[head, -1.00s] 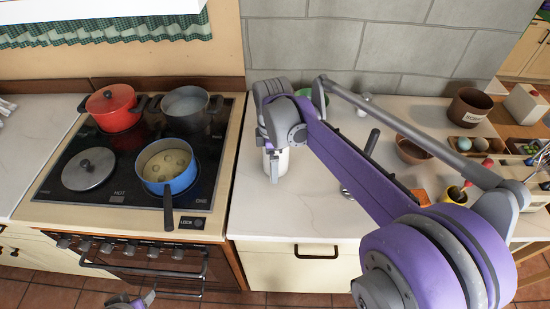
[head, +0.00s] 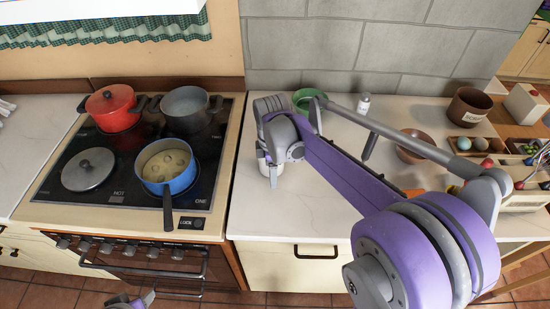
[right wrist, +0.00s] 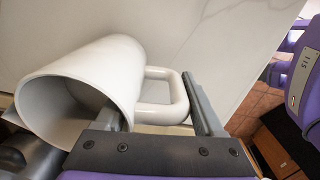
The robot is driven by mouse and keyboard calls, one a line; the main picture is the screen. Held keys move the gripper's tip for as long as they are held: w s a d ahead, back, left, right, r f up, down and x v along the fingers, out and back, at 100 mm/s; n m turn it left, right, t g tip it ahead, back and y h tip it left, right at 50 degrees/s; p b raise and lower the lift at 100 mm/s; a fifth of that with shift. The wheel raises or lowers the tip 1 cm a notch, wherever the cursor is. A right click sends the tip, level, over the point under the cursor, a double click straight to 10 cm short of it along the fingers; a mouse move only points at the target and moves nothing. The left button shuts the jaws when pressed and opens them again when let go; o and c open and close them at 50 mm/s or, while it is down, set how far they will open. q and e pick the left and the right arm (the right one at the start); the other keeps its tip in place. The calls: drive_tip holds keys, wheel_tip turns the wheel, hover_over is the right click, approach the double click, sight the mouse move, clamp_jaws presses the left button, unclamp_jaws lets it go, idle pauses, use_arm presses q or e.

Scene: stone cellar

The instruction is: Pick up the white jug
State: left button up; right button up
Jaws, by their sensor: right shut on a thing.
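The white jug (right wrist: 85,85) fills the left of the right wrist view, its open rim turned to the camera and its loop handle (right wrist: 160,72) to the right. My right gripper (right wrist: 158,98) is shut on the jug, one finger by the wall and the other outside the handle. In the head view the jug (head: 263,167) is mostly hidden behind my right gripper (head: 271,178), over the counter right of the stove. I cannot tell whether its base touches the counter. My left gripper (head: 143,300) barely shows at the bottom edge, its opening unclear.
The stove (head: 60,190) on the left holds a red pot (head: 113,108), a grey pot (head: 185,108), a blue pan (head: 182,182) and a lid (head: 88,168). A green bowl (head: 303,97), a shaker (head: 363,104) and a brown bowl (head: 412,147) stand on the counter (head: 300,210).

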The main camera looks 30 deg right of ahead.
clamp_jaws()
drive_tip(key=shift+r, duration=0.2)
wheel_tip(320, 180, up, 10)
drive_tip(key=shift+f, duration=0.15)
idle(0.3)
